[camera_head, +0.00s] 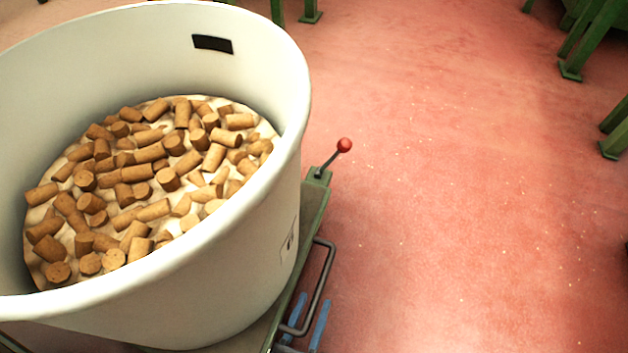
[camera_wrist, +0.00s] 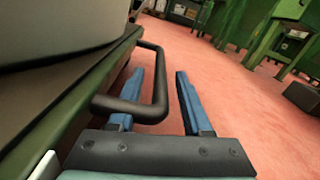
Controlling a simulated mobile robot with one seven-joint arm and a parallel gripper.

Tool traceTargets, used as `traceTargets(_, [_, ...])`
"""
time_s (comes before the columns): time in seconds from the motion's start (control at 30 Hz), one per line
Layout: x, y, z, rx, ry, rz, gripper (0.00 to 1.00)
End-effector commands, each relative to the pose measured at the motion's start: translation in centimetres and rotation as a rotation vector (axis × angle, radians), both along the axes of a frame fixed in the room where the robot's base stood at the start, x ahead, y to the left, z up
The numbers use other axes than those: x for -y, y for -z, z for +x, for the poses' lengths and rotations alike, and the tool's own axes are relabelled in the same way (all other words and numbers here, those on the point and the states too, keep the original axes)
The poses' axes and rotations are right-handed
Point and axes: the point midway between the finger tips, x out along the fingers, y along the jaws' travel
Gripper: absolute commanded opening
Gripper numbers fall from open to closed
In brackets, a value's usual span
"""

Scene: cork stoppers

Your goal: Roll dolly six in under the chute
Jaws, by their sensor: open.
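A green dolly (camera_head: 314,205) carries a large white tub (camera_head: 225,270) full of cork stoppers (camera_head: 150,170). A dark bar handle (camera_head: 328,268) sticks out from the dolly's side; it also shows in the wrist view (camera_wrist: 160,90). My gripper (camera_head: 314,299) is open, with its blue fingers on either side of the handle's outer bar. In the wrist view my gripper (camera_wrist: 160,72) has the left finger inside the loop and the right finger outside it, with a gap to the bar. No number is readable on the dolly. No chute can be made out.
A lever with a red knob (camera_head: 344,145) rises from the dolly's corner. Green legs of stands (camera_head: 590,45) are at the upper right. A dark block (camera_wrist: 304,98) lies at the wrist view's right edge. The red floor (camera_head: 450,200) right of the dolly is clear.

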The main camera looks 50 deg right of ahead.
Motion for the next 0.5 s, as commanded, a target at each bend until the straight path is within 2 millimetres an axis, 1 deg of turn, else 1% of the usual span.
traceTargets(0.03, [0.53,0.18,0.09,0.000,0.004,-0.001,0.50])
traceTargets(0.17, [1.11,0.02,0.39,0.000,0.002,-0.002,0.50])
traceTargets(0.43, [1.21,-0.05,0.46,0.000,0.001,-0.001,0.50])
traceTargets(0.47, [1.20,-0.05,0.45,0.000,0.001,-0.001,0.46])
traceTargets(0.5, [1.19,-0.04,0.45,-0.001,0.001,-0.001,0.39])
